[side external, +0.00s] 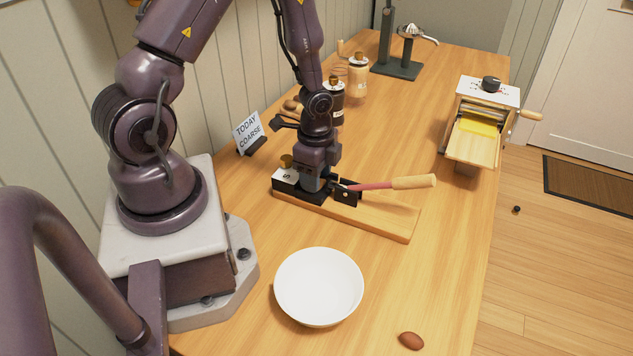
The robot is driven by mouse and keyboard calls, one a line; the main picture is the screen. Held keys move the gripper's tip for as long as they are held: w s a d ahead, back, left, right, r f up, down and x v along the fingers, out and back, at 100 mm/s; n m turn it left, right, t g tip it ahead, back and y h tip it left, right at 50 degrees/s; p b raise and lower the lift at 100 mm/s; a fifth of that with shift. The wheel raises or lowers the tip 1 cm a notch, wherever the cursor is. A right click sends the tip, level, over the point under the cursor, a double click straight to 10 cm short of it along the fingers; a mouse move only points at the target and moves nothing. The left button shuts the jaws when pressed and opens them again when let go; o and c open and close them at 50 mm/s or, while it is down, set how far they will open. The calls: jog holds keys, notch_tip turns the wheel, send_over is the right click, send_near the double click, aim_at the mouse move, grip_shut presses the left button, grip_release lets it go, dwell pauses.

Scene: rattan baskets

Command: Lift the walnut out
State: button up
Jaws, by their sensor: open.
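My gripper (322,187) points down over a nutcracker-like device on a wooden board (395,222). The device has a black and white block (287,181) at its left and a red lever with a wooden handle (413,182) reaching right. My gripper is open, its fingers low among the black parts of the device. I cannot see a walnut between the fingers; the gripper and the device hide that spot. A smooth brown nut (411,341) lies alone near the table's front edge. Several brown nuts (291,104) sit behind the arm, partly hidden.
A white bowl (318,287) stands in front of the board. A "TODAY COARSE" sign (248,133) stands near the wall. Jars (358,77) and a dark press stand (397,68) are farther back. A roller machine (480,128) is at the right edge. The table right of the bowl is mostly clear.

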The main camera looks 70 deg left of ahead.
jog(key=shift+c, duration=0.2)
jog(key=c, duration=0.3)
jog(key=shift+r, duration=0.1)
jog(key=shift+c, duration=0.2)
jog(key=shift+r, duration=3.4)
